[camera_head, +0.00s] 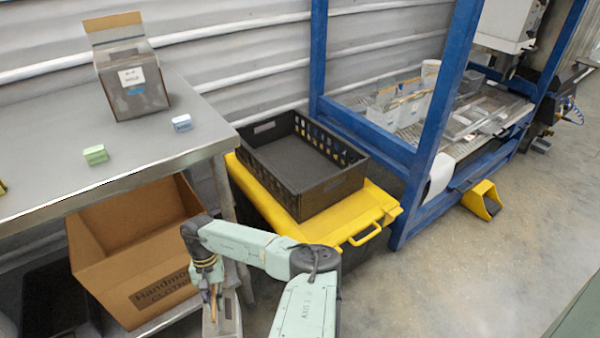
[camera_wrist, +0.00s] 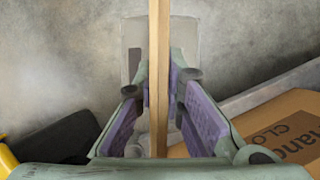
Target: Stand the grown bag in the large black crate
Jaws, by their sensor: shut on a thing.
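My gripper (camera_head: 212,288) hangs low in front of the bench and is shut on the tan top strip of a pale, greyish bag (camera_head: 224,318). In the wrist view, the tan strip (camera_wrist: 158,60) runs between the purple finger pads, with the bag's pale, translucent body (camera_wrist: 185,45) below. The bag's lower part is cut off in the head view. The large black crate (camera_head: 325,199) sits to the upper right of my gripper, on a yellow-lidded box. Its visible floor is bare. A second, darker bag (camera_head: 135,88) with a tan top and white label stands on the bench.
The yellow lid (camera_head: 345,222) has a handle at its front. A cardboard box (camera_head: 140,250) stands under the grey bench (camera_head: 50,140), left of my gripper. Small green and blue-white blocks lie on the bench. A blue frame (camera_head: 437,130) stands right of the crate.

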